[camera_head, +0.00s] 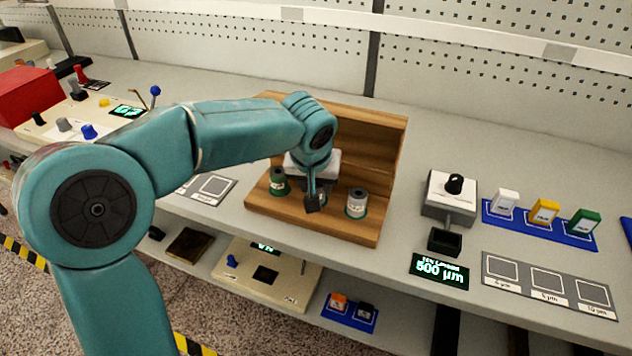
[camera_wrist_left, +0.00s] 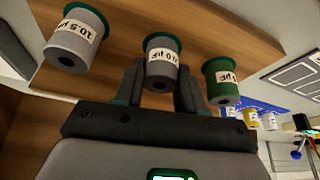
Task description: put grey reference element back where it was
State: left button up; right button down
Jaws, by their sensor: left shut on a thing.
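The grey reference element (camera_wrist_left: 163,66), a short cylinder with a "10.0 µF" label and a green rim, is between the two fingers of my left gripper (camera_wrist_left: 158,88) in the left wrist view. The gripper is shut on it. In the head view my left gripper (camera_head: 314,203) is over the front of the wooden stand (camera_head: 318,228) and mostly hides the element. The element is in the middle of the row; whether it touches the wood is unclear. My right gripper is not in view.
A green cylinder (camera_head: 278,181) stands left of my gripper and a grey "10.5" cylinder (camera_head: 356,203) right of it, both close to the fingers. The stand's tall back board (camera_head: 372,135) rises behind. A measuring device (camera_head: 447,200) and a blue tray (camera_head: 560,236) are further right.

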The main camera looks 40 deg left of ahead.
pick_arm(q)
jog(key=o, duration=1.2)
jog(key=shift+w+f, duration=0.1)
jog(key=shift+f, duration=0.05)
jog(key=shift+c, duration=0.2)
jog(key=shift+r, duration=0.2)
jog(key=shift+r+p, duration=0.3)
jog(key=shift+p, duration=0.05)
jog(key=p+v, duration=0.1)
jog(key=v, duration=1)
jog(key=shift+r, duration=0.25)
jog(key=shift+d, duration=0.1)
